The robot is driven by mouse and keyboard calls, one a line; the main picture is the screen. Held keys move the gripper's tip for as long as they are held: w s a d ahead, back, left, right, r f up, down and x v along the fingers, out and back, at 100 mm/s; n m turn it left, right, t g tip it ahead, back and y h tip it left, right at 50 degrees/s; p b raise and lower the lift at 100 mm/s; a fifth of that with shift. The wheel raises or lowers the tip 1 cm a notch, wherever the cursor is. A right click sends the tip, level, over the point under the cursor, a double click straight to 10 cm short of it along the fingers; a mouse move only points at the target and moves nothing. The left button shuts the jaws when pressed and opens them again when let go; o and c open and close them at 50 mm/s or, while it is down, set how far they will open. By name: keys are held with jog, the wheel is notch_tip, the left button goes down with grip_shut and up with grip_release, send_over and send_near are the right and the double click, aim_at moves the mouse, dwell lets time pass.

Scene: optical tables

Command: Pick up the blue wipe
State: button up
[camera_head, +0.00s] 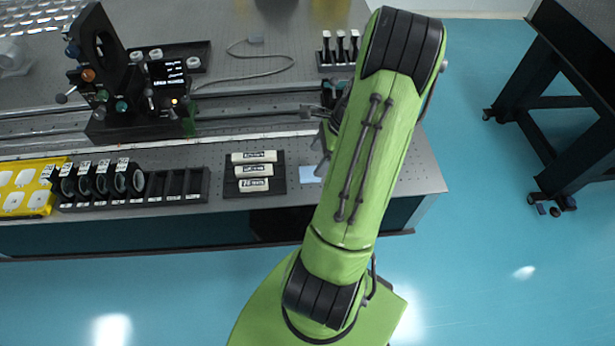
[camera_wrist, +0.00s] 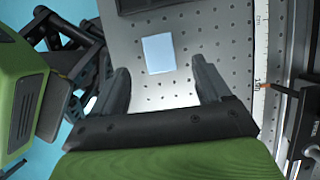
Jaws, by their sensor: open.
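The blue wipe (camera_wrist: 158,54) is a pale blue, flat rectangle lying on the perforated table top. In the head view, part of the wipe (camera_head: 312,172) shows just left of my arm, near the table's front edge. My gripper (camera_wrist: 161,82) is open in the wrist view, its two dark fingers apart with nothing between them. The wipe lies beyond the fingertips, roughly in line with the gap. I cannot tell the exact height of the gripper above it. In the head view my arm hides most of the gripper.
A black holder with white labelled pieces (camera_head: 253,171) lies left of the wipe. Further left stand a rack of round optics (camera_head: 110,182) and a yellow tray (camera_head: 27,188). A rail with a scale (camera_wrist: 259,70) runs along the table. A dark cart (camera_head: 570,100) stands right, across open floor.

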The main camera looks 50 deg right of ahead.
aim_at(310, 172)
jog(key=b+x, duration=0.2)
jog(key=x, duration=0.4)
jog(key=shift+s+f, duration=0.15)
jog(key=c, duration=1.2)
notch_tip(310, 172, up, 10)
jog(key=p, duration=0.3)
